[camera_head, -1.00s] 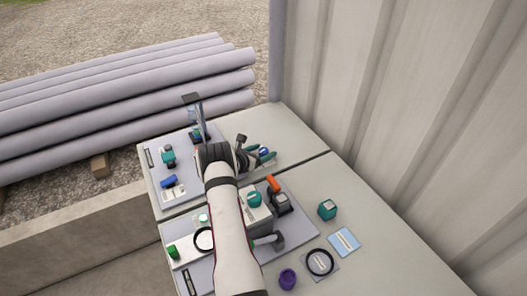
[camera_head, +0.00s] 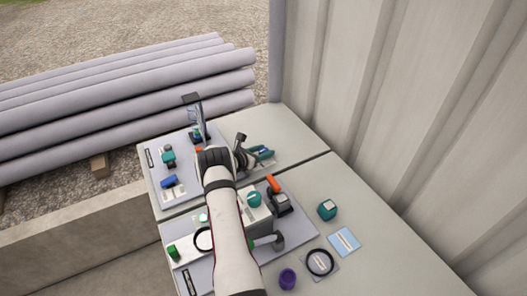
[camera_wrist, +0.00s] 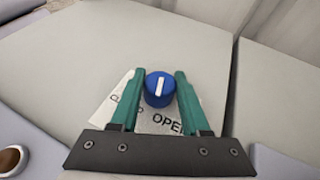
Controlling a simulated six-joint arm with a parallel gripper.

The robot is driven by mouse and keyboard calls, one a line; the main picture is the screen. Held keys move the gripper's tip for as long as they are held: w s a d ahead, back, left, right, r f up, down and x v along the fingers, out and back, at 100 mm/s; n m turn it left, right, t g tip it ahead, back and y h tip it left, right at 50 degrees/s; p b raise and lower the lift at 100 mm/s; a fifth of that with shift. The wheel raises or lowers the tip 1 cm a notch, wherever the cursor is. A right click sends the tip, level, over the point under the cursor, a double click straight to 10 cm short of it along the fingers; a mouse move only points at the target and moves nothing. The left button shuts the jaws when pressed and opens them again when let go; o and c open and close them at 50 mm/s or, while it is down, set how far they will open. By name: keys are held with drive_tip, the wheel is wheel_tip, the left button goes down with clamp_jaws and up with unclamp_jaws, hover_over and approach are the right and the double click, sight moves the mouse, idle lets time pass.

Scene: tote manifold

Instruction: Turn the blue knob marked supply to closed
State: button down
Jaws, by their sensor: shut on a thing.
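The blue knob (camera_wrist: 156,98) stands on a pale label plate (camera_wrist: 115,102) in the wrist view. A white pointer line on its top runs nearly up and down in that picture. My gripper (camera_wrist: 159,74) is shut on the knob, with one green finger on each side. The letters "OPE" show on the plate at the near right of the knob; other lettering at the left is partly hidden by a finger. In the head view my gripper (camera_head: 262,154) is at the far part of the bench, and its fingers hide most of the knob.
A grey panel with a teal fitting (camera_head: 168,153) and a blue lever (camera_head: 169,182) lies left of my arm. An orange-handled valve (camera_head: 274,184), a teal cube (camera_head: 327,208) and a purple cup (camera_head: 288,278) are nearer. A corrugated wall (camera_head: 400,100) bounds the right.

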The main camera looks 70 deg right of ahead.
drive_tip(key=m+g+y, duration=0.2)
drive_tip(key=m+g, duration=0.1)
drive_tip(key=shift+d, duration=0.2)
drive_tip(key=shift+r, duration=0.1)
drive_tip(key=shift+w+d+r, duration=0.15)
drive_tip(key=shift+w+r, duration=0.1)
idle(0.7)
drive_tip(key=c, duration=0.7)
unclamp_jaws()
drive_tip(key=shift+o, duration=1.6)
drive_tip(key=shift+s+f, duration=0.15)
drive_tip(key=shift+a, duration=0.2)
drive_tip(key=v, duration=1.5)
drive_tip(key=shift+w+a, duration=0.25)
